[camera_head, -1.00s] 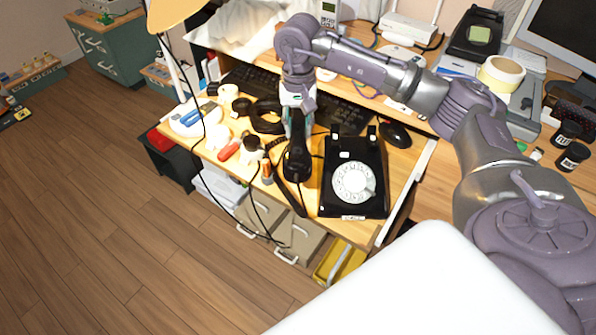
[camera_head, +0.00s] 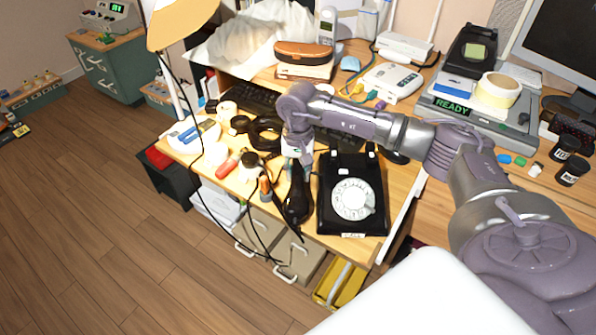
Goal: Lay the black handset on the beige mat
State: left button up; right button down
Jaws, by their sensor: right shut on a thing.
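The black handset (camera_head: 298,202) is in my right gripper (camera_head: 297,160), which is shut on it from above. It hangs over the front part of the wooden desk, just left of the black dial phone (camera_head: 336,222) with its white dial. Its lower end is near the desk's front edge. I cannot tell whether it touches the desk. A dark cord shows beside it. No beige mat can be made out for sure. My left gripper is not in view.
Left of the handset, bottles, a red-handled tool (camera_head: 226,168) and black headphones crowd the desk. A lamp (camera_head: 178,22) stands at the left. A keyboard (camera_head: 250,97) lies behind. Drawers (camera_head: 258,228) are below, with open floor at the left.

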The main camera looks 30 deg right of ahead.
aim_at(298, 168)
jog(key=c, duration=1.2)
grip_release()
jog(key=shift+f, duration=0.1)
jog(key=shift+c, duration=0.2)
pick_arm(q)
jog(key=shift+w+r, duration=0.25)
pick_arm(e)
jog(key=o, duration=0.4)
notch_tip(298, 168, up, 2)
jog(key=shift+r, duration=0.15)
pick_arm(q)
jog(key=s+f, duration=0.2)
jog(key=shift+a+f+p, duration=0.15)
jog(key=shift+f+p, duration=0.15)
jog(key=shift+p, duration=0.05)
pick_arm(e)
notch_tip(298, 168, up, 10)
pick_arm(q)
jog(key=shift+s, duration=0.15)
